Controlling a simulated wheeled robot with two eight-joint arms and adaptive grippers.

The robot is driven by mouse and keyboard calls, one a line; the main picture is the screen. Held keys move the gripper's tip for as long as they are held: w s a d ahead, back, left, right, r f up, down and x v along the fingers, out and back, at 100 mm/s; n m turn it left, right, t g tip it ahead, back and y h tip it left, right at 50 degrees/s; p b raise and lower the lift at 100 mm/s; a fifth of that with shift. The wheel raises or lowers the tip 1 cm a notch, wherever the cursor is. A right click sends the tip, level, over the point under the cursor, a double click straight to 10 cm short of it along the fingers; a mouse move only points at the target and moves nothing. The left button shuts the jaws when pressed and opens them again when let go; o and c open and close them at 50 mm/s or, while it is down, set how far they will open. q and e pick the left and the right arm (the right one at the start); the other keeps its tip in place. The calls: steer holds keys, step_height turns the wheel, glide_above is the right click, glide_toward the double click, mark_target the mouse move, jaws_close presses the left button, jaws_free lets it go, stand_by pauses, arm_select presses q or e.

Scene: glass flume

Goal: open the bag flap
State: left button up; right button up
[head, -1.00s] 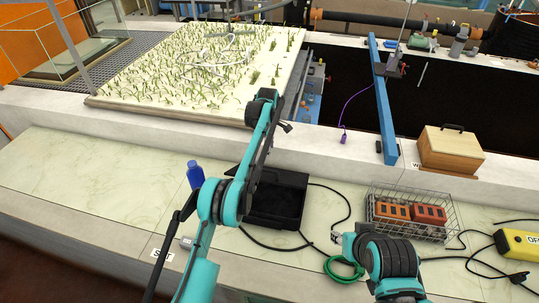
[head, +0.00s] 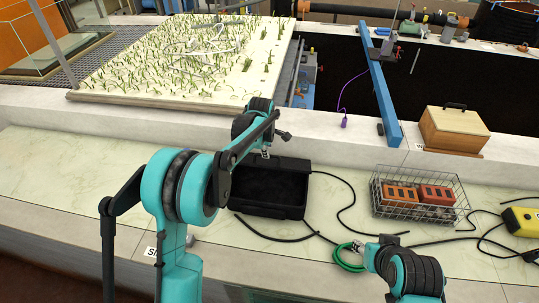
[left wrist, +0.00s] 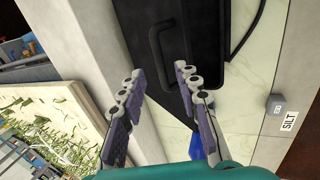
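The black bag (head: 268,194) lies on the pale marble-like counter, dark and box-like with a raised rim. In the left wrist view the bag (left wrist: 205,35) shows a dark panel with a black handle (left wrist: 156,50). I cannot tell how far its flap is open. My left gripper (head: 265,154) is above the bag's far edge in the head view. In the left wrist view its fingers (left wrist: 158,70) are apart and empty, on either side of the handle's near end; contact is not clear. My right gripper (head: 357,246) is low at the front, beside a green coil; its finger gap is unclear.
A wire basket (head: 377,203) with orange-red blocks stands right of the bag. Black cables and the green coil (head: 346,262) lie between. A wooden box (head: 453,130) and planted board (head: 82,96) are behind. A blue object (left wrist: 196,146) shows near the left fingers.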

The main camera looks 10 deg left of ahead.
arm_select(q)
glide_above(268, 164)
steer(key=shift+f, duration=2.1)
jaws_close()
